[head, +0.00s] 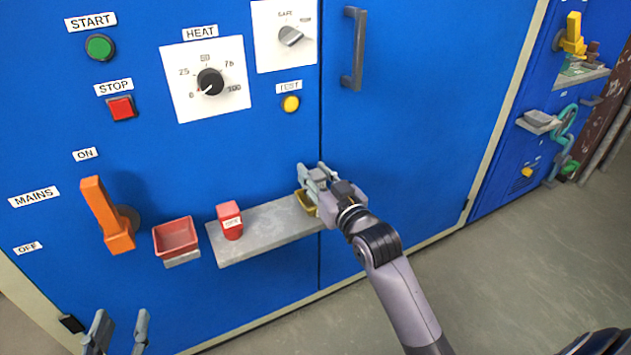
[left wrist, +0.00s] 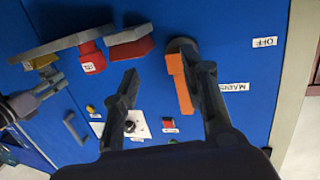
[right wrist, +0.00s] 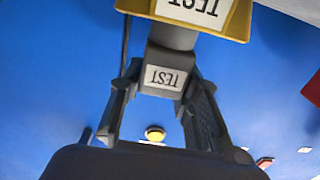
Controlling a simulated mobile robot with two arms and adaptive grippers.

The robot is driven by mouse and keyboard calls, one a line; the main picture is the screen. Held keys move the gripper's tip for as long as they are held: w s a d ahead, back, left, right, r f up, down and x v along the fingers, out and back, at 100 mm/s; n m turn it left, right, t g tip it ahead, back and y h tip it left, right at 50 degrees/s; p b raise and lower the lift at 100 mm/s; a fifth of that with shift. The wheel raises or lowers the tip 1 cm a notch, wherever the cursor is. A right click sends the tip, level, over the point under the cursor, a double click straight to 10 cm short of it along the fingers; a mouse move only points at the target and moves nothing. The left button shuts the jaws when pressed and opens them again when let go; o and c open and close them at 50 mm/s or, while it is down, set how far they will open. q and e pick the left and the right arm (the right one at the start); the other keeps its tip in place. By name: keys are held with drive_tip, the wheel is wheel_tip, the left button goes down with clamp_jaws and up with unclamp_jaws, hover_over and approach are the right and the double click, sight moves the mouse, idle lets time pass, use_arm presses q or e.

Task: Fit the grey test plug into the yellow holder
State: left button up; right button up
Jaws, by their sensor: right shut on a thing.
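My right gripper (head: 318,176) is shut on the grey test plug at the right end of the grey shelf. The grey plug (right wrist: 166,78), with a TEST label, sits between the fingers in the right wrist view. The yellow holder (head: 304,204) is partly hidden behind the gripper. In the right wrist view the holder (right wrist: 238,22), also labelled TEST, lies just beyond the plug, and their outlines meet. I cannot tell whether the plug is inside it. My left gripper (head: 117,330) is open and empty at the lower left; its fingers stand apart in the left wrist view (left wrist: 168,72).
The grey shelf (head: 263,230) carries a red block (head: 230,221) with a white label. A red tray (head: 176,236) is left of it. The orange mains handle (head: 107,216) sticks out further left. A door handle (head: 354,48) is above right. Floor is clear at right.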

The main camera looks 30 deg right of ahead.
use_arm(q)
drive_tip(key=shift+w+d+r+t, duration=0.15)
drive_tip(key=shift+r+t, duration=0.35)
drive_tip(key=shift+r, duration=0.4)
use_arm(e)
drive_tip(key=shift+f, duration=0.45)
use_arm(q)
drive_tip(key=shift+r, duration=0.1)
use_arm(e)
drive_tip(key=shift+f, duration=0.35)
drive_tip(key=o, duration=1.2)
drive_tip(key=shift+c, duration=0.2)
